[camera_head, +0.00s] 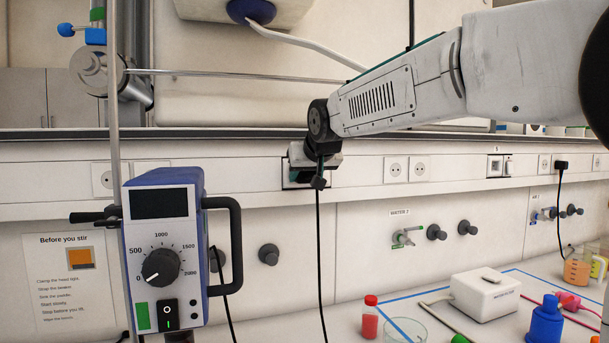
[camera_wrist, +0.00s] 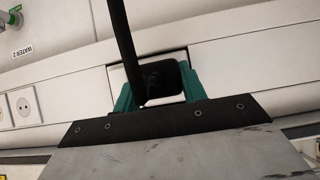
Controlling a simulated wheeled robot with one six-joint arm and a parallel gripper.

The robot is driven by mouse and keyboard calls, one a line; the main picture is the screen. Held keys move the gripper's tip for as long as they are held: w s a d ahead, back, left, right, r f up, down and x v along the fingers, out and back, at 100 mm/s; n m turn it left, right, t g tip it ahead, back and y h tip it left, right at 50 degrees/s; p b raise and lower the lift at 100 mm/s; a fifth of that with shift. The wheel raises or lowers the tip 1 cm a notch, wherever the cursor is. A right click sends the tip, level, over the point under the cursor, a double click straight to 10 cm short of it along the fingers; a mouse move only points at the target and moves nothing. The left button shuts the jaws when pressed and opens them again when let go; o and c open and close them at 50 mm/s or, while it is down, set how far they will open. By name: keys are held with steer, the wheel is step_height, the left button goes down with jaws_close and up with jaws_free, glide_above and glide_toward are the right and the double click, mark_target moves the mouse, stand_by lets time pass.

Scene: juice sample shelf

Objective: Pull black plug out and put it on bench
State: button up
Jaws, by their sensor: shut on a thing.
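My gripper (camera_head: 318,160) is at the strip of wall sockets above the bench (camera_head: 345,325). In the wrist view its teal fingers (camera_wrist: 157,90) are shut on the black plug (camera_wrist: 163,76), one on each side. The plug also shows as a small dark shape (camera_head: 318,183) under my gripper in the head view. Its black cable (camera_head: 320,250) hangs down towards the bench. A dark-edged socket frame lies behind the plug. My gripper hides most of that socket, and I cannot tell whether the plug is still seated in it.
A blue stirrer control box (camera_head: 165,250) on a stand is at the left. A red-filled vial (camera_head: 370,318), a glass dish (camera_head: 405,332), a white box (camera_head: 485,295) and a blue bottle (camera_head: 545,322) stand on the bench. Another black plug (camera_head: 561,164) sits at the far right.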

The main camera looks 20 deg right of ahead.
steer(key=shift+s, duration=1.25)
